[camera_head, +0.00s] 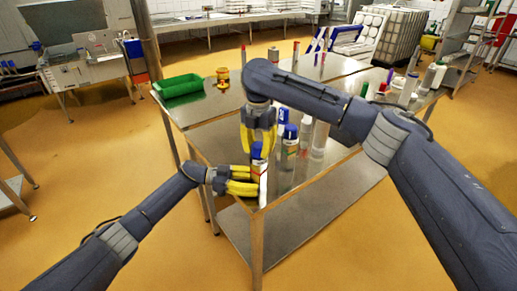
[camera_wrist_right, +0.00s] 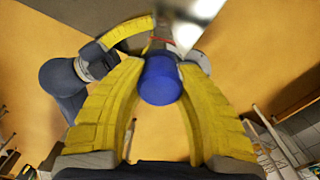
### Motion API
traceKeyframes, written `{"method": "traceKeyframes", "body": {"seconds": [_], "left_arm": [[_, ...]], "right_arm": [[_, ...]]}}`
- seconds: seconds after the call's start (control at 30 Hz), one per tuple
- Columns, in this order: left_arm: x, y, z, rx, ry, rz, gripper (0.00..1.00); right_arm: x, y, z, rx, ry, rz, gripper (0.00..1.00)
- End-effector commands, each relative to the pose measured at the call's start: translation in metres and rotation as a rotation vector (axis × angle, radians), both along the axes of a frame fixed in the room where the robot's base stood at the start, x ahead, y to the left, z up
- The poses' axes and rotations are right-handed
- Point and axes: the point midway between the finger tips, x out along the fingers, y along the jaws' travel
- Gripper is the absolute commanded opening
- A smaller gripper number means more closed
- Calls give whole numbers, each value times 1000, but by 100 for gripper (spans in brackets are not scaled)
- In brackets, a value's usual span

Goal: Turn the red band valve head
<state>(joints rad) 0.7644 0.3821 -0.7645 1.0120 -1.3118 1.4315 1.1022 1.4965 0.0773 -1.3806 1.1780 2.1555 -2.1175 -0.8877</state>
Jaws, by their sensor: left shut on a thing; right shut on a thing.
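A white bottle (camera_head: 263,188) with a blue valve head (camera_head: 257,150) stands at the near corner of the metal table. A red band (camera_wrist_right: 161,39) shows below the blue head in the right wrist view. My left gripper (camera_head: 250,180) comes in from the left and is shut on the bottle's body. My right gripper (camera_head: 258,149) points down from above and is shut on the blue valve head, which also shows between its yellow fingers in the right wrist view (camera_wrist_right: 160,80). The fingers hide part of the head and body.
Another blue-topped bottle (camera_head: 289,150) stands close to the right on the metal table (camera_head: 215,135), with more bottles behind. The table's left part is mostly clear.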

Motion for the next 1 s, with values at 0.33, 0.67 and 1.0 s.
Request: {"method": "traceKeyframes", "body": {"seconds": [0.33, 0.67, 1.0], "left_arm": [[-1, 0, -2, 3, 1, -1, 33], [-1, 0, -2, 3, 1, -1, 33], [-1, 0, -3, 3, 2, -1, 33]], "right_arm": [[0, 0, 0, 0, -1, 21, 3], [0, 0, 0, 0, -1, 20, 47], [0, 0, 0, 0, 0, 20, 63]]}}
